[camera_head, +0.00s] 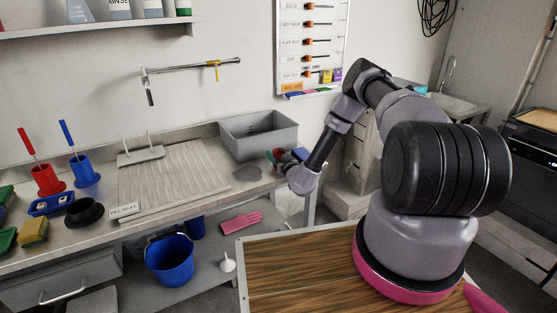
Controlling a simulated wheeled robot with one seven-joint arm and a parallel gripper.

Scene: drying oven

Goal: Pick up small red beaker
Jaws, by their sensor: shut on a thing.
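The fingers and most of the beaker are hard to make out. I cannot tell whether the beaker touches the counter.
A grey tub (258,133) stands just behind my gripper. A ribbed drainboard (175,178) lies to the left, with red (46,180) and blue (84,172) brush holders beyond it. A blue bucket (170,262) and pink glove (241,222) are on the lower shelf.

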